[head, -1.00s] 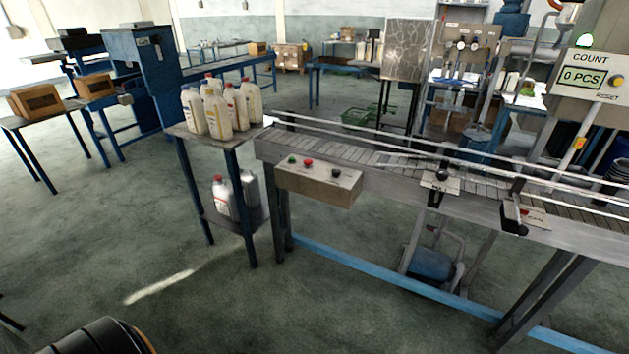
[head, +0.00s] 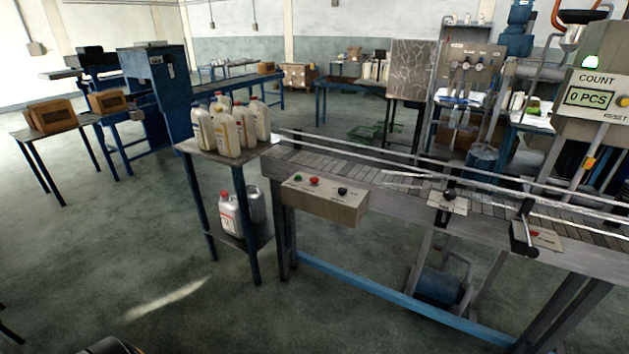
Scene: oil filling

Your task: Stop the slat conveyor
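The slat conveyor (head: 340,168) runs from the centre to the right edge in the head view, with metal guide rails along it. Its slats carry no bottles that I can see. A tan control box (head: 325,204) hangs on its front side near the left end. On the box sit a green button (head: 298,178), a red button (head: 315,181) and a black knob (head: 342,191). The labels are too small to read. Neither gripper is in view.
A small table (head: 188,146) with several white bottles (head: 228,126) stands left of the conveyor. Two small fixtures (head: 449,200) (head: 532,233) sit on the conveyor's front edge. The floor (head: 130,250) in front is clear.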

